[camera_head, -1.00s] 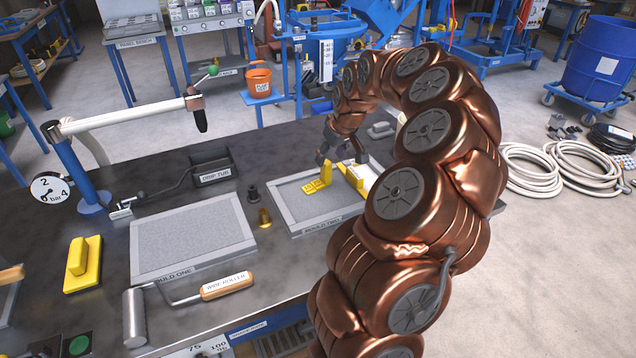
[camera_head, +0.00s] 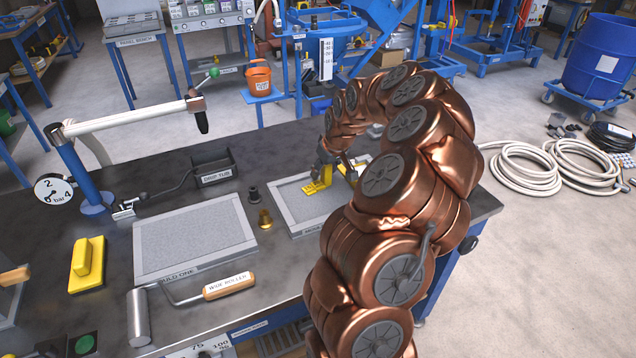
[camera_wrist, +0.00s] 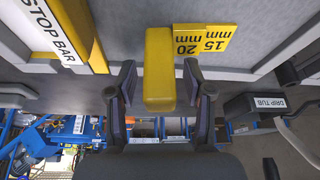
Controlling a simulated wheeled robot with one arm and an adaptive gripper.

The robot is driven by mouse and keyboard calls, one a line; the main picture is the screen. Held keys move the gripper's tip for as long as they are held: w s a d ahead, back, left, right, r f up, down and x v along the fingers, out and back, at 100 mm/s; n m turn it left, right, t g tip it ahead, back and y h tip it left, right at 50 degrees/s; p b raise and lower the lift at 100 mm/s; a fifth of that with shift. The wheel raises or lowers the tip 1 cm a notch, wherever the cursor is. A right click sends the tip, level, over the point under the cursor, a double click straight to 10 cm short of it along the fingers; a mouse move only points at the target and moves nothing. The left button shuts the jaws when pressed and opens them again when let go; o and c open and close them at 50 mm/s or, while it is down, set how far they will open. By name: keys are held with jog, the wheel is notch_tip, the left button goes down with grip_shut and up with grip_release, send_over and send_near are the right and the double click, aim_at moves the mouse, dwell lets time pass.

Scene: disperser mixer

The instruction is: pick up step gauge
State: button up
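The yellow step gauge (camera_head: 317,187) stands on the mould two tray (camera_head: 290,203), partly hidden behind my gripper in the head view. In the wrist view, the step gauge's upright yellow block (camera_wrist: 159,70) shows beside its stepped plate marked 15 mm and 20 mm. My gripper (camera_wrist: 159,92) is open, with one finger on each side of the block. A gap shows on the left; the right finger is nearer, and I cannot tell whether it touches. The fingers are hard to make out in the head view (camera_head: 334,168).
The stop bar (camera_wrist: 52,35) lies close beside my left finger in the wrist view. The drip tub (camera_head: 213,174), mould one (camera_head: 190,238), brass and dark fittings (camera_head: 265,219), the wide roller (camera_head: 228,286) and a yellow float (camera_head: 87,265) share the bench.

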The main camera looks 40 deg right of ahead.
grip_shut()
jog(key=shift+r, duration=0.1)
dwell(0.3)
